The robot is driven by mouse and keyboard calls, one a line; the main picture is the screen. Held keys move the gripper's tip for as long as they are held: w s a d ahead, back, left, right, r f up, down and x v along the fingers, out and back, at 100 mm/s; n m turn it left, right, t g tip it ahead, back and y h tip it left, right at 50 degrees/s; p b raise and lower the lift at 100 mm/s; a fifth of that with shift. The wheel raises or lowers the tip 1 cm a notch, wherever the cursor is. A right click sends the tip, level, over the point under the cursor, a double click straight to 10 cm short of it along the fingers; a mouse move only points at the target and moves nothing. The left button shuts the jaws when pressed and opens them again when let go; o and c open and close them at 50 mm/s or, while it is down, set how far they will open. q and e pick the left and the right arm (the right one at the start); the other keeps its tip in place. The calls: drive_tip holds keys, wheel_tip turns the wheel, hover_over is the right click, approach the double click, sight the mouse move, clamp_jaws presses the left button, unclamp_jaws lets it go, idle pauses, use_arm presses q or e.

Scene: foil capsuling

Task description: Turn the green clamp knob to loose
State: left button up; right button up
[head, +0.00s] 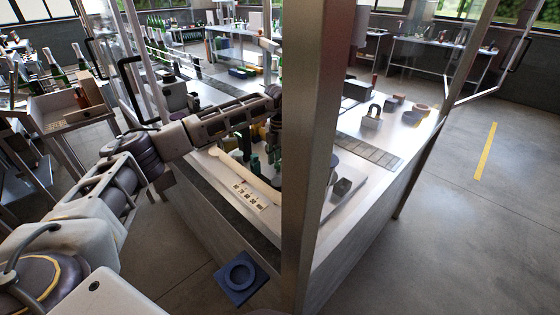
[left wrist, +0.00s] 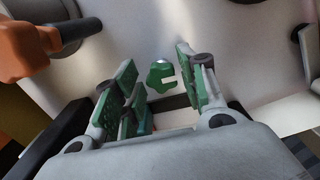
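The green clamp knob (left wrist: 161,77) shows in the left wrist view, lobed and small, in front of a pale panel. It lies between the two fingers of my left gripper (left wrist: 156,62), which is open with green pads on either side. Gaps show between the knob and both fingers, so it is not gripped. In the head view my left arm reaches over the machine table, and its wrist end is partly hidden near the metal post. I cannot pick out the knob there. My right gripper is not in view.
An orange-handled part (left wrist: 28,48) is at the upper left of the left wrist view. In the head view a thick metal post (head: 318,150) stands close to my arm's end. A dark block (head: 342,188) and a padlock-shaped object (head: 373,116) sit on the table right of it.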

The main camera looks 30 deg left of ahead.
use_arm(q)
drive_tip(key=shift+o, duration=0.4)
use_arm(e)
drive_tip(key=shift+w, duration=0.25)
use_arm(q)
wheel_tip(320, 180, up, 12)
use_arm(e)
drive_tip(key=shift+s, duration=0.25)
use_arm(q)
drive_tip(key=shift+r, duration=0.1)
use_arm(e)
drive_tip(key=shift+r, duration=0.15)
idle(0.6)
use_arm(q)
wheel_tip(320, 180, up, 9)
drive_tip(key=p, duration=0.9)
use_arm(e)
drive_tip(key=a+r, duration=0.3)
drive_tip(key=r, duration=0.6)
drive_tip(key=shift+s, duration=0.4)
use_arm(q)
drive_tip(key=shift+r, duration=0.1)
